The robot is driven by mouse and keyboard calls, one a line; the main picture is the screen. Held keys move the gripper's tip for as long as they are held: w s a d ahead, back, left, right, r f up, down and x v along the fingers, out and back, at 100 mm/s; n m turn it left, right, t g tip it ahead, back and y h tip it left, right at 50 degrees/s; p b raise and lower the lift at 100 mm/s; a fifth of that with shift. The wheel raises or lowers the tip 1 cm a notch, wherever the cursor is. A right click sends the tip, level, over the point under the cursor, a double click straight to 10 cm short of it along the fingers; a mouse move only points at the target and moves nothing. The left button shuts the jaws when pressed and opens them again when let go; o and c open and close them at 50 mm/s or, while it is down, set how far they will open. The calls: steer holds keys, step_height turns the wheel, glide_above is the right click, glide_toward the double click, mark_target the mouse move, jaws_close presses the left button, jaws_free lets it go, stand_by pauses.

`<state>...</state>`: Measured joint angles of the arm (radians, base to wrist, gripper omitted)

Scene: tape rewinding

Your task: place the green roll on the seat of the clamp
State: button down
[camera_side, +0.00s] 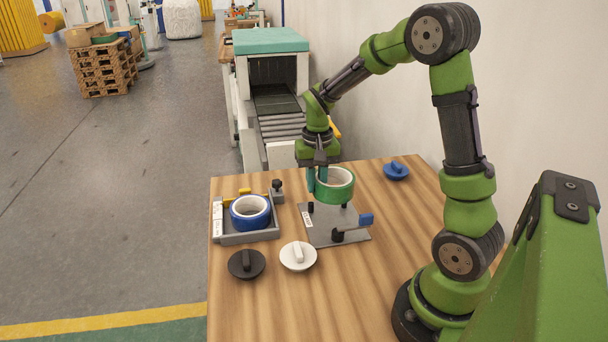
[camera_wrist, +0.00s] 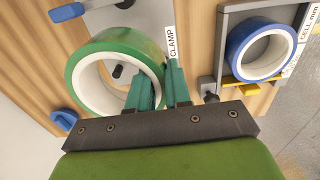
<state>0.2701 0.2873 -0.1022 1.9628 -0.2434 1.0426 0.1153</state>
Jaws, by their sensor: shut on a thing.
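The green roll (camera_side: 336,186) has a white inner core and is held above the clamp (camera_side: 320,236), a grey plate with black posts and a blue handle. My gripper (camera_side: 319,178) is shut on the roll's wall. In the wrist view, the green roll (camera_wrist: 92,82) sits left of centre, with one finger of my gripper (camera_wrist: 162,92) inside its ring and one outside. Through the ring, a dark post of the clamp (camera_wrist: 118,71) shows. The roll appears raised off the seat; the exact gap is hard to tell. The seat is partly hidden by the roll.
A grey tray (camera_side: 220,239) at the left holds a blue roll (camera_side: 250,212). A black knobbed disc (camera_side: 246,265), a white one (camera_side: 298,257) and a blue one (camera_side: 397,171) lie on the wooden table (camera_side: 340,295). The table's front is clear.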

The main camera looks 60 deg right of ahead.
step_height(320, 180, down, 8)
steer(key=shift+f, duration=0.1)
steer(key=shift+f, duration=0.1)
stand_by(0.3)
steer(key=c, duration=1.1)
jaws_free()
steer(key=shift+o, duration=0.2)
step_height(320, 180, up, 12)
steer(key=shift+f, duration=0.15)
steer(key=s+a+r+n+t+y, duration=0.1)
steer(key=s+a+r+n+t, duration=0.1)
steer(key=s+a+r, duration=0.3)
steer(key=s+a+r+n+t+y, duration=0.1)
steer(key=s+a+r+n+t, duration=0.2)
steer(key=a, duration=0.8)
steer(key=s+r+t, duration=0.2)
steer(key=s, duration=0.1)
steer(key=shift+s+a+r, duration=0.2)
steer(key=shift+r, duration=0.2)
